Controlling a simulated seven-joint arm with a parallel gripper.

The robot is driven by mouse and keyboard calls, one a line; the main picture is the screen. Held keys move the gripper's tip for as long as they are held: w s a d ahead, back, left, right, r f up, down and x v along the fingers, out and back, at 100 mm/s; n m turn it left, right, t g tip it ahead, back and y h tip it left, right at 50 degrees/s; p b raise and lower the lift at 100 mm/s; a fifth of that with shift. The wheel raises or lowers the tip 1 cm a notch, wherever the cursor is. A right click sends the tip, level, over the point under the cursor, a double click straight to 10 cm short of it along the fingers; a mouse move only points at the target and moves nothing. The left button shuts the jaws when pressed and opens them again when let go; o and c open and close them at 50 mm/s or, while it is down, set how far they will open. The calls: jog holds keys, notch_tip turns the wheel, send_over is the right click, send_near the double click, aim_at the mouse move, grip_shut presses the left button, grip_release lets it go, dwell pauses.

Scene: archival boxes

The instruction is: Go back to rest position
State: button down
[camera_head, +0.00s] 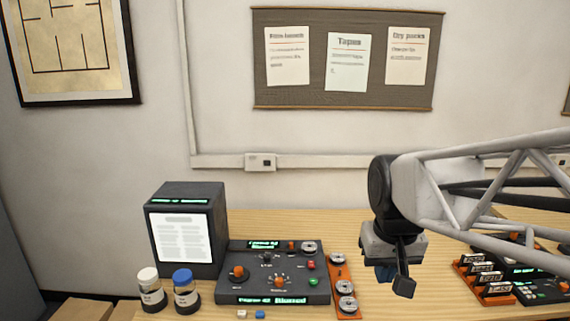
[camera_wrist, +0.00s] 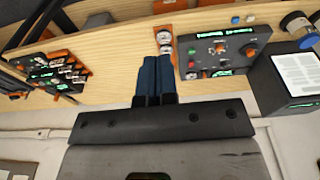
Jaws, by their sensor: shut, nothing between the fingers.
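My gripper (camera_head: 385,272) hangs at the end of my arm on the right side of the head view, pointing down above the wooden table. In the wrist view its blue fingers (camera_wrist: 154,75) are pressed together with nothing between them. It appears to be clear of the things on the table. Part of it is hidden behind a dark wrist part in the head view.
Left of my gripper are a control console (camera_head: 275,272), an orange tray (camera_head: 345,290) with silver reels, a dark box with a lit screen (camera_head: 180,235) and two jars (camera_head: 186,290). Right is an orange rack (camera_head: 485,278) of cartridges. Bare tabletop (camera_head: 425,305) lies between.

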jog(key=s+d+f+t, duration=0.1)
jog(key=s+f, duration=0.3)
jog(key=s, duration=0.6)
jog(key=shift+f, duration=0.3)
dwell(0.7)
